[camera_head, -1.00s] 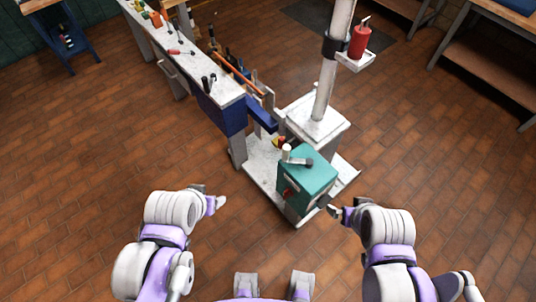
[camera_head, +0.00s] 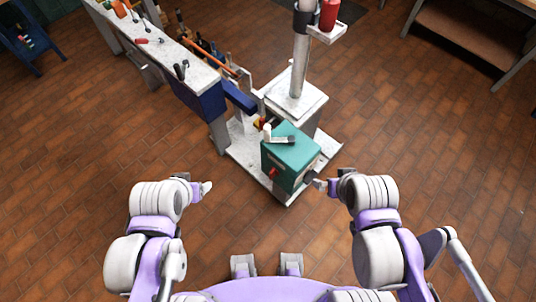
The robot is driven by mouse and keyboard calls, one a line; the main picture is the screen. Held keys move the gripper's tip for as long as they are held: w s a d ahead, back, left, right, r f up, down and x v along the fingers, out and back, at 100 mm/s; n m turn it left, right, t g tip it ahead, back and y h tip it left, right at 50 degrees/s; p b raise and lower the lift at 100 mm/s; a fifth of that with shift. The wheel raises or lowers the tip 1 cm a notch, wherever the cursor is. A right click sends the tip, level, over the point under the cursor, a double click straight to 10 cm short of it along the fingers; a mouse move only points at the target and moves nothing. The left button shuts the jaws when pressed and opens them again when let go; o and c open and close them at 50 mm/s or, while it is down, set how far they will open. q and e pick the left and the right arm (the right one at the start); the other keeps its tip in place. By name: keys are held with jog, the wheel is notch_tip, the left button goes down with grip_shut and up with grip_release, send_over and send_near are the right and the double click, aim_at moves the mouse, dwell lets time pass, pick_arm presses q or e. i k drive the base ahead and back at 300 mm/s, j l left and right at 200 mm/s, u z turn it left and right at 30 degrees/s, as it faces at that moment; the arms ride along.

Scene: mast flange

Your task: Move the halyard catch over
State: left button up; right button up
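A teal box (camera_head: 291,158) stands on the pale base at the mast's foot. A lever with a white end and a grey bar (camera_head: 283,139) lies across its top; I cannot tell whether this is the halyard catch. A red knob (camera_head: 273,172) is on the box's front left face. My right gripper (camera_head: 318,185) is at the box's lower right side, close to a dark part there; contact and finger gap are too small to make out. My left gripper (camera_head: 207,188) is empty over the floor, left of the box and apart from it.
The white mast (camera_head: 300,62) rises behind the box, with a red canister (camera_head: 328,14) on a small bracket. A long workbench (camera_head: 178,55) with tools runs to the upper left. The pale base plate (camera_head: 240,152) spreads around the box. Brick floor is clear on both sides.

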aim_at(274, 172)
jog(key=k+j+z, duration=0.1)
jog(key=j, duration=0.35)
jog(key=k+j+z, duration=0.15)
jog(key=j, duration=0.25)
jog(key=k+j+z, duration=0.1)
jog(key=k+j, duration=0.2)
jog(key=j, duration=0.1)
